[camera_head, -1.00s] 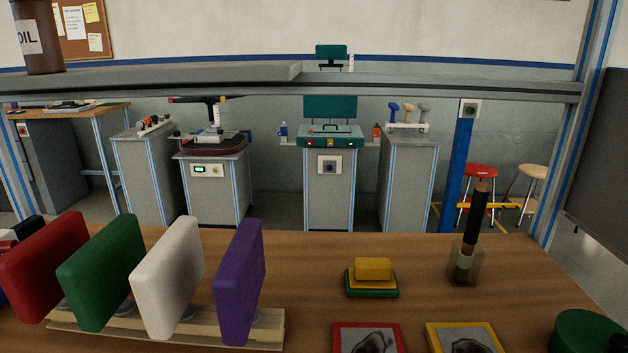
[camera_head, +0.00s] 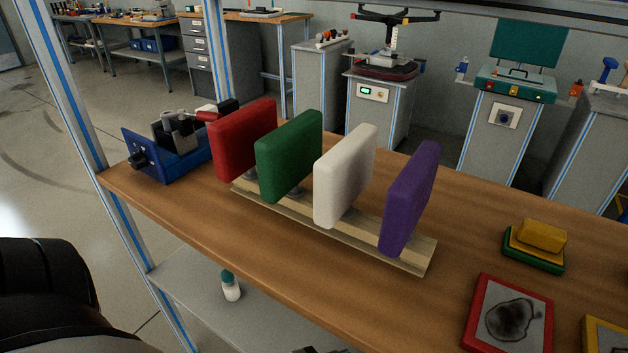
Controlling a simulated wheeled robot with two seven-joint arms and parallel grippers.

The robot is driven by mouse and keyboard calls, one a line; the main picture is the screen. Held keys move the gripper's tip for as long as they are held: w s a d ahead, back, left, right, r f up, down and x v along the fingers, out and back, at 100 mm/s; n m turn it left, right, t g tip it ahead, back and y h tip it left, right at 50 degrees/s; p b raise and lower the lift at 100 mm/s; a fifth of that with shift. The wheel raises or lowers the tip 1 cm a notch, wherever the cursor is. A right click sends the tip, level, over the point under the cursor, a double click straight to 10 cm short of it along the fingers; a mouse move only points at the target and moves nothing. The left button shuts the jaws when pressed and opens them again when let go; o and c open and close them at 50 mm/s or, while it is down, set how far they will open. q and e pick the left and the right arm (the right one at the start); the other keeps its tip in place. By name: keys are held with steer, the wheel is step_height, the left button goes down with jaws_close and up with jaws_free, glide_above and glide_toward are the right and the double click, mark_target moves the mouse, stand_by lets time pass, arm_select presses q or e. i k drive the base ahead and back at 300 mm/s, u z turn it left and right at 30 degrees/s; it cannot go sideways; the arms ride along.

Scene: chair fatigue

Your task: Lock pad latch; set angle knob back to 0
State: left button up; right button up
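A blue fixture (camera_head: 180,160) sits at the left end of the wooden bench. I cannot make out a latch or read the knob's angle at this size. A red pad (camera_head: 244,140), a green pad (camera_head: 289,156), a white pad (camera_head: 344,176) and a purple pad (camera_head: 411,198) stand upright on a wooden rack (camera_head: 410,254). Neither gripper is recognisable in view.
A yellow block on a green base (camera_head: 535,262) and a red-framed plate (camera_head: 508,314) lie to the right. A white bottle (camera_head: 231,288) stands on the lower shelf. A frame post (camera_head: 75,120) rises left of the bench. Bare bench lies in front of the rack.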

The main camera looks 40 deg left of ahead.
mark_target(210, 116)
steer(key=u, duration=2)
steer(key=k, duration=1.2)
steer(key=u, duration=0.45)
